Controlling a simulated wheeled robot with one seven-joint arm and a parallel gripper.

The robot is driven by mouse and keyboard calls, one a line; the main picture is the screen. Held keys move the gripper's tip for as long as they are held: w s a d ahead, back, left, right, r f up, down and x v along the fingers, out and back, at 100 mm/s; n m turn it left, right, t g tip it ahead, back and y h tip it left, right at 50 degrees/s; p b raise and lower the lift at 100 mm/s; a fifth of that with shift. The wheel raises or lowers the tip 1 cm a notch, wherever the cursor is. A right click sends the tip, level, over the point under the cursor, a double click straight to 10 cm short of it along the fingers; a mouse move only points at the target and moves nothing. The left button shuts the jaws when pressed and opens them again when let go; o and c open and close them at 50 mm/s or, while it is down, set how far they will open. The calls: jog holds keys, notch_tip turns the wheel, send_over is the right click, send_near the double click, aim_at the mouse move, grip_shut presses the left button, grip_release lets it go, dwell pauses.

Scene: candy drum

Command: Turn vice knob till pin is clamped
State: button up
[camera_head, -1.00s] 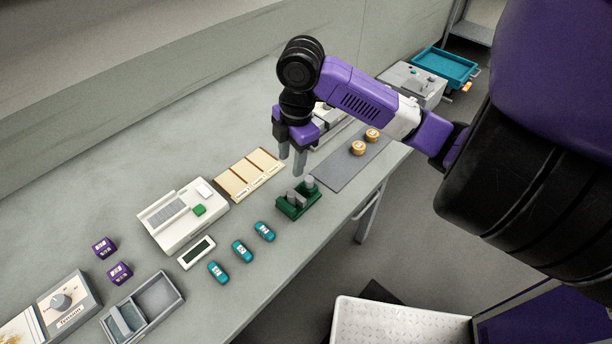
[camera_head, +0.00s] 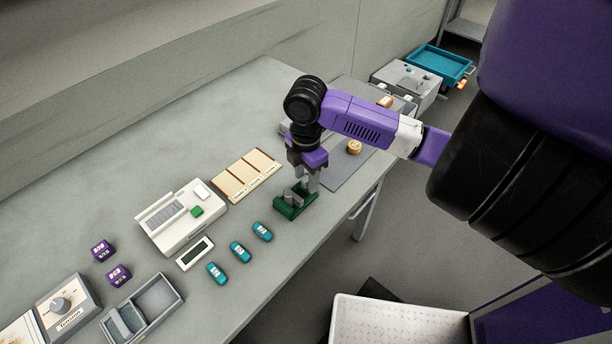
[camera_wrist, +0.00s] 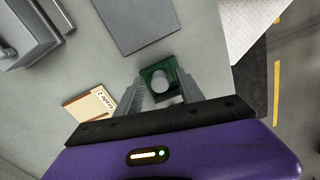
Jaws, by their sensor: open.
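The green vice (camera_head: 288,211) with grey jaws stands on the table, right of the teal pieces. In the wrist view the vice (camera_wrist: 150,72) shows between my fingers, with its round grey knob (camera_wrist: 160,79) facing the camera. My gripper (camera_head: 307,180) points down over the right end of the vice. In the wrist view my gripper (camera_wrist: 162,90) is open, one finger on each side of the knob. I cannot tell whether the fingers touch it. The pin cannot be made out; the fingers and knob hide much of the vice.
Three teal pieces (camera_head: 240,252) lie left of the vice. Behind them are a white device (camera_head: 180,222) and tan cards (camera_head: 246,176). The table's front edge is close to the vice.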

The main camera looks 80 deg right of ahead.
aim_at(306, 179)
grip_shut()
jog(key=shift+f+b, duration=0.1)
jog(key=shift+b, duration=0.25)
grip_release()
jog(key=shift+r, duration=4.05)
